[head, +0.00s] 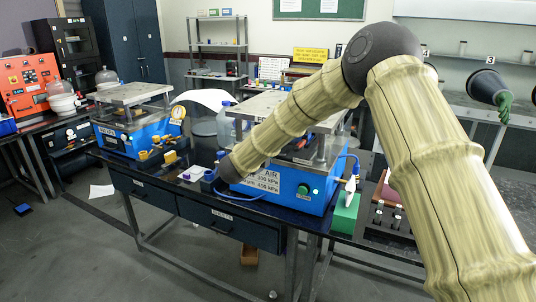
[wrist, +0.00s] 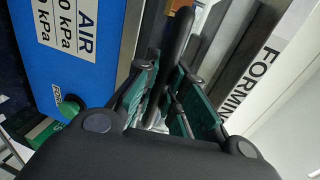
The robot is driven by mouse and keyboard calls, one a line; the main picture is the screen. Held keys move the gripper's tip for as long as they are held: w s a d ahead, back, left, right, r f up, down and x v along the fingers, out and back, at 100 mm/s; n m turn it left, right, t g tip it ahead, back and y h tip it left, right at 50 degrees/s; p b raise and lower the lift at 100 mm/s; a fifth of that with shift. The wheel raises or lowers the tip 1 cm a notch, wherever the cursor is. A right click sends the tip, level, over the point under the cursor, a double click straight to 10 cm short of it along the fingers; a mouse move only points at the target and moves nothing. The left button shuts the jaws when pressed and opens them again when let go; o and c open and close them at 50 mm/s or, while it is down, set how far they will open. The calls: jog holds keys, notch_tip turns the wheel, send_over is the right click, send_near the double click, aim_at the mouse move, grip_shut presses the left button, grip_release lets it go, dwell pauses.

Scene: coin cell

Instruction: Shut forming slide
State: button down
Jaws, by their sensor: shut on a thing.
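My gripper (wrist: 170,76) shows in the wrist view with its two green-padded fingers closed around a dark bar-like handle (wrist: 180,36). A white strip (wrist: 262,70) marked "FORMIN…" runs beside the handle at the right. I take the handle to belong to the forming slide, but most of the slide is hidden. The blue press (head: 288,198) with an "AIR" label and a green button stands on the bench in the head view. Its blue face (wrist: 62,52) and green button (wrist: 69,107) fill the left of the wrist view. In the head view my arm crosses the press, and my fingers cannot be made out.
A second blue press (head: 130,140) with a gauge and yellow parts stands to the left on the same dark bench (head: 270,222). A green box (head: 345,212) and a rack of dark cylinders (head: 388,216) sit to the right. Open floor lies in front.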

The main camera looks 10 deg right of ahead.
jog(key=c, duration=1.7)
grip_release()
jog(key=shift+w+r, duration=0.2)
jog(key=shift+r, duration=0.05)
jog(key=shift+o, duration=1.2)
jog(key=shift+w+a+f, duration=0.15)
jog(key=shift+f, duration=0.05)
jog(key=shift+s, duration=0.2)
jog(key=v, duration=1.1)
jog(key=shift+s+a, duration=0.2)
jog(key=shift+s, duration=0.15)
jog(key=shift+r, duration=0.1)
